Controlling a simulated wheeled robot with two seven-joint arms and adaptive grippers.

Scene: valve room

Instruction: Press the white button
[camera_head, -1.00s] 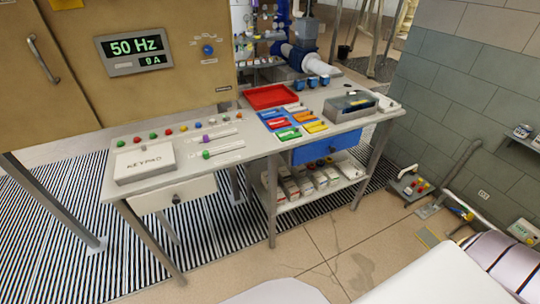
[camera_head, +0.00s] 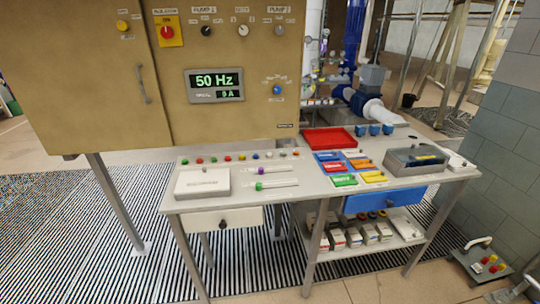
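A row of small coloured buttons (camera_head: 228,157) runs along the back of the grey bench's left half, under the tan cabinet. Neither of my grippers is in view.
The grey bench (camera_head: 225,203) holds a white keypad box (camera_head: 203,183), slider controls (camera_head: 270,184), a red tray (camera_head: 329,140), coloured cards and a grey case (camera_head: 416,159). The tan cabinet (camera_head: 165,95) stands behind the button row. Striped floor lies below.

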